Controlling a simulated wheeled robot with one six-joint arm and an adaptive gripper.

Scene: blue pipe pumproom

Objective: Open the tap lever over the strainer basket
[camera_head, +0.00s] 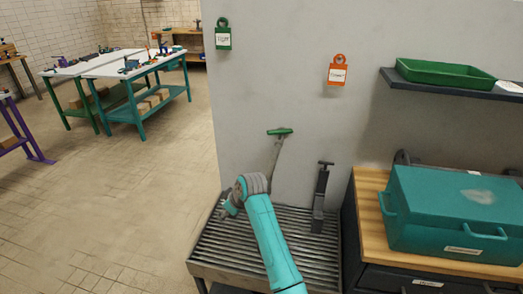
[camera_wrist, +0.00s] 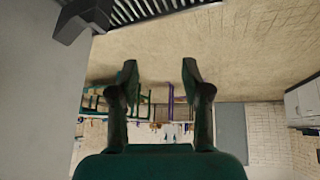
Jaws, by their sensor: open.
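A pale curved tap pipe (camera_head: 276,152) with a green lever (camera_head: 280,131) on top rises by the grey wall, behind my arm. The lever lies roughly level. A second, dark tap (camera_head: 321,188) with a dark lever stands to its right on a slatted metal bench. My gripper (camera_head: 228,210) is over the bench's left part, in front of and below the green lever, partly hidden by my arm. In the wrist view my gripper (camera_wrist: 158,70) has its two fingers apart with nothing between them. I cannot make out a strainer basket in either view.
The slatted bench (camera_head: 208,262) stands against the wall. A teal toolbox (camera_head: 455,212) sits on a wooden-topped cabinet to the right, below a shelf with a green tray (camera_head: 445,73). Green (camera_head: 223,35) and orange (camera_head: 337,72) tags hang on the wall. Open floor lies left.

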